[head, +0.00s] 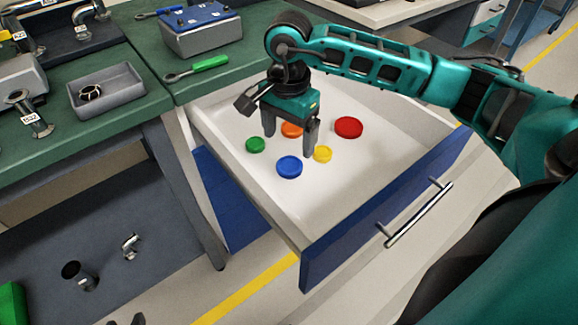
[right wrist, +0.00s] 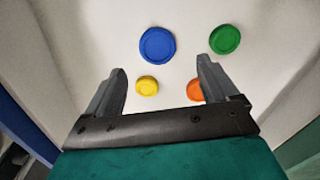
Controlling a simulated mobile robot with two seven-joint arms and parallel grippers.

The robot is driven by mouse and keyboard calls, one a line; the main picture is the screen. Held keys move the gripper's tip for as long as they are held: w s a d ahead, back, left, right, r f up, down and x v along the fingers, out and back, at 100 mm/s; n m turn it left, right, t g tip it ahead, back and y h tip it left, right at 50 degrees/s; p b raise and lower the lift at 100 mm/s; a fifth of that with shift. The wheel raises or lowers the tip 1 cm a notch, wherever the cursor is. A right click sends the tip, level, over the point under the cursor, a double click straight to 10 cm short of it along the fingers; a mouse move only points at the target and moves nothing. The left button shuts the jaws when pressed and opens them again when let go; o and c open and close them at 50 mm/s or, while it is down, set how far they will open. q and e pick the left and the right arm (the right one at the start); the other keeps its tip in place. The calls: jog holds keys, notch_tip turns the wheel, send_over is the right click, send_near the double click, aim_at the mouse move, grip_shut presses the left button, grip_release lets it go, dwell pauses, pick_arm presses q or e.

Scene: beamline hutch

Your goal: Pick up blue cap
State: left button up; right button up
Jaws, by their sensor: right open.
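The blue cap (head: 289,167) lies flat on the white floor of the open drawer (head: 335,205), near its middle. It also shows in the right wrist view (right wrist: 157,45), beyond the fingertips and between their lines. My right gripper (head: 289,142) points down into the drawer, just behind the blue cap in the head view. Its two fingers are apart with nothing held between them, as the right wrist view (right wrist: 162,68) shows. The blue cap is apart from both fingers. My left gripper is not in view.
Green (head: 255,145), orange (head: 292,130), yellow (head: 322,154) and red (head: 348,127) caps lie around the blue one. The drawer's walls and blue front (head: 385,210) enclose them. A green bench (head: 120,60) stands left. The drawer floor in front of the blue cap is clear.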

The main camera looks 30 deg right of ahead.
aim_at(288, 165)
jog(key=f, duration=0.6)
jog(key=shift+s+a+f+b, duration=0.25)
jog(key=shift+s+b, duration=0.05)
jog(key=c, duration=1.1)
notch_tip(288, 165, up, 20)
jog(key=p, duration=0.2)
jog(key=shift+p, duration=0.3)
